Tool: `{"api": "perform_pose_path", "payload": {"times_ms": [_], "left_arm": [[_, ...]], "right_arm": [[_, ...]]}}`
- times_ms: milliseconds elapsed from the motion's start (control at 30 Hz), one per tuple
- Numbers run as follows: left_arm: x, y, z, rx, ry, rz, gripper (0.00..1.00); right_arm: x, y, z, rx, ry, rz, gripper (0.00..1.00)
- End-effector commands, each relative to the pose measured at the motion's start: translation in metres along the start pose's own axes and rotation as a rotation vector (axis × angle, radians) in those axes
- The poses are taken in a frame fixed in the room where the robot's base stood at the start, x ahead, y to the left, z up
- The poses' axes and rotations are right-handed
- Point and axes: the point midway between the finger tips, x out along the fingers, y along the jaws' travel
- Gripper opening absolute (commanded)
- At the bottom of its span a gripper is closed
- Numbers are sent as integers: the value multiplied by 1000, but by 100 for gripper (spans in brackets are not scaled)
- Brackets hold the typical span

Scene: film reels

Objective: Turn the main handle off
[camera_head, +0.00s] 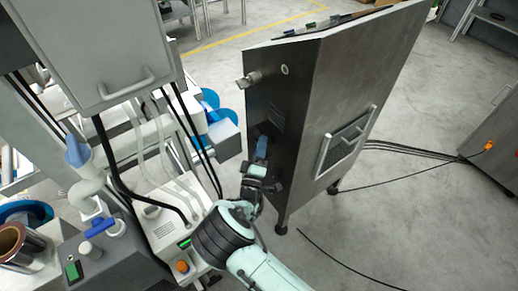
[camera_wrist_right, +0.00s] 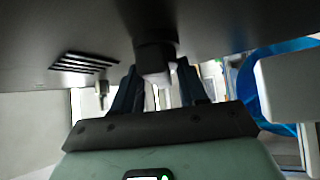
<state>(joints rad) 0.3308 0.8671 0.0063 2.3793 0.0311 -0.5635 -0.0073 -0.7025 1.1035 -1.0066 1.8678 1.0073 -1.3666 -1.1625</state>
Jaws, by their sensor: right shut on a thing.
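The steel cabinet (camera_head: 348,85) stands in the middle of the head view, with a dark side panel facing my right arm. My right gripper (camera_head: 262,150) is at the lower part of that panel. In the right wrist view, a dark handle-like block with a paler end (camera_wrist_right: 155,57) juts from the panel between my two dark blue fingers. The gripper is shut on this handle. In the head view the gripper hides the handle, so its exact turn cannot be told. My left gripper is not in view.
A grey knob (camera_head: 249,79) juts from the panel's upper part. Left of my arm is a machine with a grey box (camera_head: 115,45), cables and blue levers (camera_head: 101,227). Black cables (camera_head: 400,149) lie on the floor at right. The floor right of the cabinet is mostly clear.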

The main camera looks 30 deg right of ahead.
Motion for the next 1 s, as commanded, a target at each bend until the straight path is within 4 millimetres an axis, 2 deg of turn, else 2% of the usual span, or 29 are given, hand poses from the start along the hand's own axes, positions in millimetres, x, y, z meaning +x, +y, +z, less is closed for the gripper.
{"api": "perform_pose_path", "payload": {"times_ms": [33, 200, 500, 700, 1000], "left_arm": [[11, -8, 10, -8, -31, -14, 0], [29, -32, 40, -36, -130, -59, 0], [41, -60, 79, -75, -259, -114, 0], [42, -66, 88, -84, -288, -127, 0], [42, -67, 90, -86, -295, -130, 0]], "right_arm": [[-1, -6, 1, 31, 0, 31, 12], [-1, -7, 1, 146, 0, 146, 12], [0, -8, -1, 349, -1, 348, 12], [1, -9, -1, 482, -1, 482, 12], [2, -11, -2, 657, -3, 658, 12]]}}
